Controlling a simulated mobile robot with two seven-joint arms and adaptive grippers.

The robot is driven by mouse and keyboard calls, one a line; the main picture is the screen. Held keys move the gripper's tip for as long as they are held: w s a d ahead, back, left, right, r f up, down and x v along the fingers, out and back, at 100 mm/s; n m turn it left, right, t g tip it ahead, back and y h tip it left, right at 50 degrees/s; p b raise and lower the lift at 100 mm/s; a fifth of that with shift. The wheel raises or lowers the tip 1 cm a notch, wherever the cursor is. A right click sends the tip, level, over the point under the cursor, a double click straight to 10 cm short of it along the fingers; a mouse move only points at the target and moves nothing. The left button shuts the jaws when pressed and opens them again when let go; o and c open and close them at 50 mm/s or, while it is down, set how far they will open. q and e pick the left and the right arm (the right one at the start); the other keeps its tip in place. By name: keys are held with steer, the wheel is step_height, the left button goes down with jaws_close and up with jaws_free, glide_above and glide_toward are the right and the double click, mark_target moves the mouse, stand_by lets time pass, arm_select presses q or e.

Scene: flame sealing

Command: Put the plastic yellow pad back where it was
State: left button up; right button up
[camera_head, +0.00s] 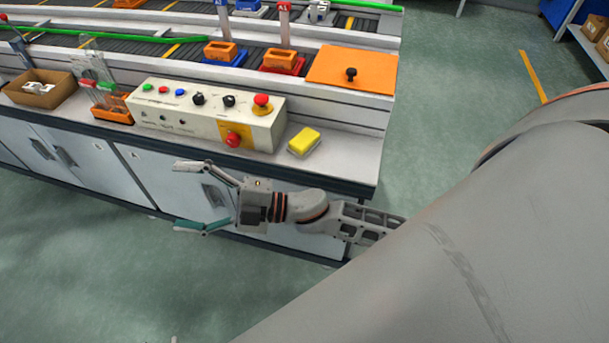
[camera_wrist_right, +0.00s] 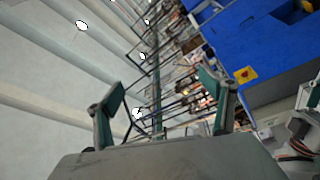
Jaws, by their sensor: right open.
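The yellow pad (camera_head: 304,141) lies on the grey ledge of the workbench, just right of the control box, in the head view. My right gripper (camera_head: 190,197) is open and empty in front of the bench, to the left of and nearer than the pad, with its fingers pointing left. In the right wrist view the two spread fingers of my right gripper (camera_wrist_right: 166,105) show with nothing between them. The pad does not show in that view. My left gripper is not in view.
The control box (camera_head: 207,112) with knobs and red buttons stands on the ledge. A cardboard box (camera_head: 38,100) and an orange holder (camera_head: 115,108) are farther left. An orange plate (camera_head: 352,70) with a black knob lies behind the pad. The ledge right of the pad (camera_head: 350,160) is clear.

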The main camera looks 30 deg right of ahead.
steer(key=d+f+m+t+h, duration=0.4)
steer(key=d+f+m+h, duration=0.25)
steer(key=m, duration=0.25)
steer(key=s+d+f+m+g+h, duration=0.1)
steer(key=s+d+f+m+h, duration=0.1)
steer(key=f, duration=0.5)
steer(key=s+d+f+m+g+h, duration=0.2)
steer(key=s+d+f+m+h, duration=0.1)
steer(key=s+d+f+m, duration=0.2)
steer(key=s+d+f+m+g+h, duration=0.1)
steer(key=s+d+f+m+h, duration=0.2)
steer(key=s+f, duration=0.4)
step_height(320, 180, down, 2)
steer(key=shift+s+d+f, duration=0.1)
steer(key=shift+s+d, duration=0.25)
steer(key=shift+d, duration=0.55)
